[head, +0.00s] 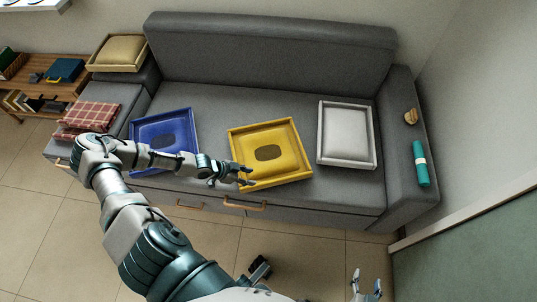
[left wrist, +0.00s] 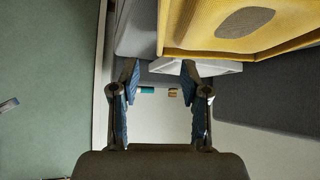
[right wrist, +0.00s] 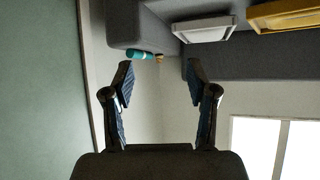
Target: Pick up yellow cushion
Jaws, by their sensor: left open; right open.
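The yellow cushion (head: 285,141) is square, with a raised rim and a dark oval patch in its middle. It lies on the seat of the grey sofa (head: 215,100), between a blue and a white cushion. My left gripper (head: 246,175) is at its front left edge in the head view, open and empty. In the left wrist view the open fingers (left wrist: 160,75) have the yellow cushion (left wrist: 285,38) beyond them to the upper right. My right gripper (head: 367,286) is low in the head view, open and away from the sofa. Its fingers (right wrist: 160,75) are empty.
A blue cushion (head: 148,132) lies left of the yellow one and a white cushion (head: 346,135) right. A teal bottle (head: 420,164) lies on the sofa's right arm. Red checked cloths (head: 97,115), a beige cushion (head: 118,50) and a wooden shelf (head: 66,88) are at left. Floor in front is mostly clear.

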